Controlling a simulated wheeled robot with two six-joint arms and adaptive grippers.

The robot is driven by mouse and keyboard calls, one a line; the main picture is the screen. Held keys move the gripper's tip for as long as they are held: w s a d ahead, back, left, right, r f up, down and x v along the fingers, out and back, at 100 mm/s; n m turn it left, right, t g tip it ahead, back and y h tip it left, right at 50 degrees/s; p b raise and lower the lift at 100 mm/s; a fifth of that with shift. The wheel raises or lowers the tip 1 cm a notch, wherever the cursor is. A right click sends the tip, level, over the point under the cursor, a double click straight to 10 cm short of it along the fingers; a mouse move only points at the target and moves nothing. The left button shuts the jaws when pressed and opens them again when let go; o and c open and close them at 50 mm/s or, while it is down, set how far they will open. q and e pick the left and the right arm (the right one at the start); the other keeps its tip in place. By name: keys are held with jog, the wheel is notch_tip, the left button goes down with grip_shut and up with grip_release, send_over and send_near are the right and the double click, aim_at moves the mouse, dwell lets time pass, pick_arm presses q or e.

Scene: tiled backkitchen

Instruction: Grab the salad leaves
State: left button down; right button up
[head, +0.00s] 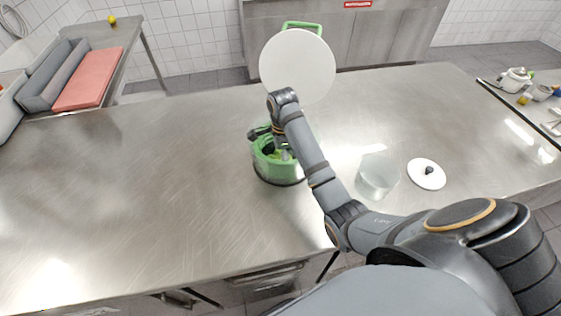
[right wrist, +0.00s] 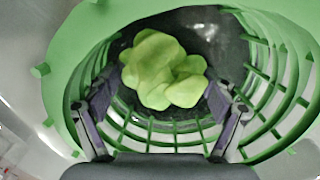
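The salad leaves (right wrist: 165,72) are a bright green clump at the bottom of a green slatted basket (right wrist: 150,138) in the right wrist view. In the head view the basket sits in a green round container (head: 275,172) on the steel table, and a bit of leaf shows inside. My right gripper (right wrist: 164,110) reaches down into the basket. Its two fingers are spread wide, one on each side of the picture, with the leaves beyond and between them. I cannot tell whether they touch the leaves. My left gripper is not in view.
A white round disc with a green handle (head: 298,66) stands behind the container. A clear glass vessel (head: 378,176) and a white lid with a black knob (head: 426,174) are to the right. The table's left half (head: 120,180) is clear.

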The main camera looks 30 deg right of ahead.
jog(key=c, duration=1.1)
notch_tip(320, 180, up, 10)
jog(key=p, duration=1)
jog(key=shift+r, duration=0.15)
